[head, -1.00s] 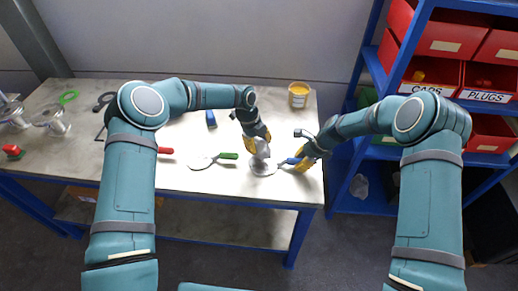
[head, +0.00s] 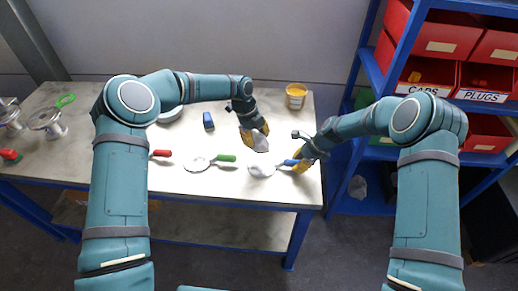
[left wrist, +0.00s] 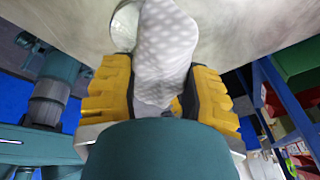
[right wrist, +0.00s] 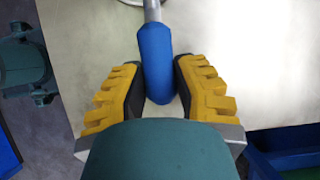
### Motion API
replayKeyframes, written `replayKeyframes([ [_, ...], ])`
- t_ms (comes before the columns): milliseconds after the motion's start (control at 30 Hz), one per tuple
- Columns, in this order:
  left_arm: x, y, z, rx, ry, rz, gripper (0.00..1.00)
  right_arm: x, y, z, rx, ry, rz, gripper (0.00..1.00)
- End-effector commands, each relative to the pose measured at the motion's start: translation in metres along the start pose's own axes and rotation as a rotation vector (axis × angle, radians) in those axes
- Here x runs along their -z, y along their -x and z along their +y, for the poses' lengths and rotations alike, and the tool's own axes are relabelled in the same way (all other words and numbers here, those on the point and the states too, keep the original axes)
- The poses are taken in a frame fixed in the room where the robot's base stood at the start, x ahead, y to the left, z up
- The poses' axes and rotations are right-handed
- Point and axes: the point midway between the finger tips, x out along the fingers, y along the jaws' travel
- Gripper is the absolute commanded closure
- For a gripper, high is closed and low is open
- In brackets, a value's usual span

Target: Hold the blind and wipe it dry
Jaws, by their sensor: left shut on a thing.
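The blind is a thin pale disc (head: 261,170) with a blue handle (head: 289,162), low over or on the table near its right front edge. My right gripper (head: 302,163) has its fingers against both sides of the blue handle; this shows in the right wrist view (right wrist: 160,85). My left gripper (head: 256,134) is shut on a white dotted cloth (left wrist: 165,50), seen as a pale bundle in the head view (head: 259,144). The cloth hangs just behind the disc and appears apart from it. In the left wrist view the cloth hides part of a round pale edge.
A green-handled disc (head: 197,164) lies left of the blind, and a red handle (head: 160,153) further left. A blue block (head: 208,121) and a yellow tub (head: 296,96) stand behind. Flanged vessels (head: 47,121) are at the far left. A shelf with red bins (head: 484,83) stands right.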

Motion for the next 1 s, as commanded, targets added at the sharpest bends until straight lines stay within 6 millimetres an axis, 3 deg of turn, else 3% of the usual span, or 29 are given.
replayKeyframes([
  [33, 0.0, 0.0, 0.0, 0.0, 0.0, 0.0, 0.84, 0.0, -0.001, 0.0, -0.001, 0.0, 0.0, 0.54],
  [67, 0.0, 0.0, 0.0, 0.0, 0.0, 0.0, 0.84, 0.0, -0.001, 0.0, -0.001, 0.0, 0.0, 0.44],
  [100, 0.0, 0.0, 0.0, 0.0, 0.0, 0.0, 0.84, 0.0, -0.001, 0.0, -0.001, 0.0, 0.0, 0.41],
  [467, 0.0, 0.0, 0.0, 0.0, 0.0, 0.0, 0.84, 0.0, 0.005, 0.0, 0.001, 0.0, 0.0, 0.41],
  [1000, 0.0, 0.0, 0.0, 0.0, 0.0, 0.0, 0.85, 0.0, 0.099, 0.0, 0.002, 0.0, 0.0, 0.41],
])
